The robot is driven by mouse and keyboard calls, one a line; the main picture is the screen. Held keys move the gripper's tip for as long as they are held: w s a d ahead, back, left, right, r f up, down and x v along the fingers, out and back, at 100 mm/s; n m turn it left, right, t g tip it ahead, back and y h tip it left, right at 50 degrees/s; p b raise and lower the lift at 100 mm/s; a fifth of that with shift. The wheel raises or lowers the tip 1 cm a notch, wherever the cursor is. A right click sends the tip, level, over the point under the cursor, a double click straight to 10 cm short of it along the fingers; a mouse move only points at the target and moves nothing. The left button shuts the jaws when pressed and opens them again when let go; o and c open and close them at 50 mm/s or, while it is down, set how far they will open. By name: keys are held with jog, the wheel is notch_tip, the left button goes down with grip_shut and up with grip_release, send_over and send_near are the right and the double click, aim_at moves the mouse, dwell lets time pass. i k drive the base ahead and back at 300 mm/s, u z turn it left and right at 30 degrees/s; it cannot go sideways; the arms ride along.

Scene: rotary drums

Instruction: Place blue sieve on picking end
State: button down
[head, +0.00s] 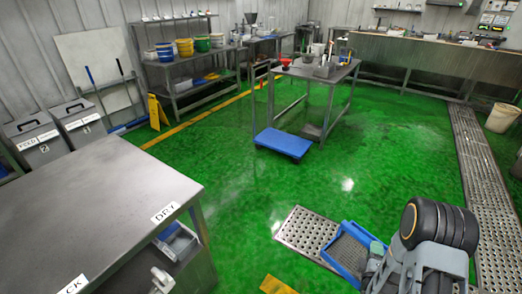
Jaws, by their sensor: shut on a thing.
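The blue sieve (345,262), a rectangular blue frame with a dark mesh, is at the lower right in the head view. My gripper (375,250) is shut on its right side and holds it above the green floor. My arm hides part of the gripper and the sieve's near right side. A steel table (105,195) fills the lower left, apart from the sieve. Its front edge has a "DRY" label and, nearer me, a label cut off by the frame that ends in "CK". Its visible top is bare.
A perforated metal floor plate (306,232) and a long floor grating (483,180) lie near the sieve. A blue platform (284,144) stands before a central steel table (318,69). Two grey bins (38,140) stand at left. Open green floor lies between the tables.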

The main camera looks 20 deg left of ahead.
aim_at(72, 238)
jog(key=u, duration=1.85)
